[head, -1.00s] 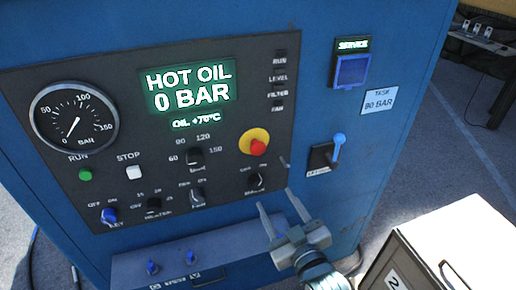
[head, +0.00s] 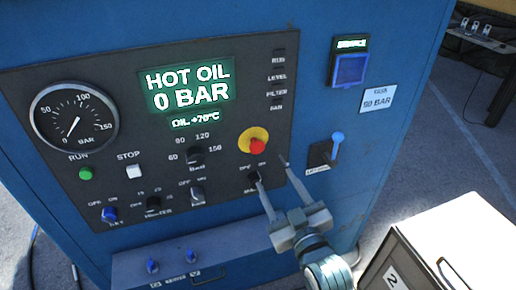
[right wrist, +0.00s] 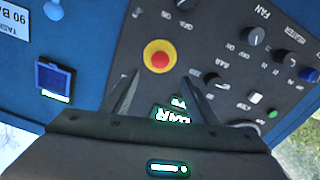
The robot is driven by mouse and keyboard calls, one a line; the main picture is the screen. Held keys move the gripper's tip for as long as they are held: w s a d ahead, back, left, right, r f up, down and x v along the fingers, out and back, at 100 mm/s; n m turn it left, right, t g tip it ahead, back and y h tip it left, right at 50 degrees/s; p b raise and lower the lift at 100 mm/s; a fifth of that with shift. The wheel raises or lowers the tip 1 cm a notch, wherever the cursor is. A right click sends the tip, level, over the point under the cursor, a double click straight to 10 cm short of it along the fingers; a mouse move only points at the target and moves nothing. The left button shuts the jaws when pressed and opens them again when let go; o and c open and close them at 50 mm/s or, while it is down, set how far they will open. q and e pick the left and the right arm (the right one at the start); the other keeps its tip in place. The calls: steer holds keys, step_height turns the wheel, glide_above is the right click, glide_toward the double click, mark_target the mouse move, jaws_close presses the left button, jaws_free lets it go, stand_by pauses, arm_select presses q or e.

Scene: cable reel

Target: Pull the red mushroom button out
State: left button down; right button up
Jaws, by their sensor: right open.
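The red mushroom button (head: 257,146) sits on a round yellow plate (head: 252,136) at the lower right of the black control panel. In the right wrist view the red button (right wrist: 160,59) shows beyond and between the fingertips. My right gripper (head: 270,170) is open and empty, just below and to the right of the button, with its fingers pointing up at the panel. In the wrist view its two fingers (right wrist: 158,85) stand apart, with no contact on the button visible. My left gripper is not in view.
The panel (head: 220,50) carries a pressure gauge (head: 74,118), a lit display (head: 190,85) and several knobs. A blue lever (head: 337,142) stands right of the button. A white-topped cabinet (head: 450,245) stands at the lower right.

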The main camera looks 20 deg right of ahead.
mark_target(258, 149)
steer(key=w+p, duration=0.1)
steer(key=w, duration=0.3)
steer(key=w+p, duration=0.2)
steer(key=w, duration=0.2)
steer(key=w+p, duration=0.2)
steer(key=w, duration=0.3)
steer(key=shift+a+r, duration=0.1)
steer(key=shift+a, duration=0.15)
steer(key=shift+w, duration=0.85)
steer(key=shift+c, duration=0.3)
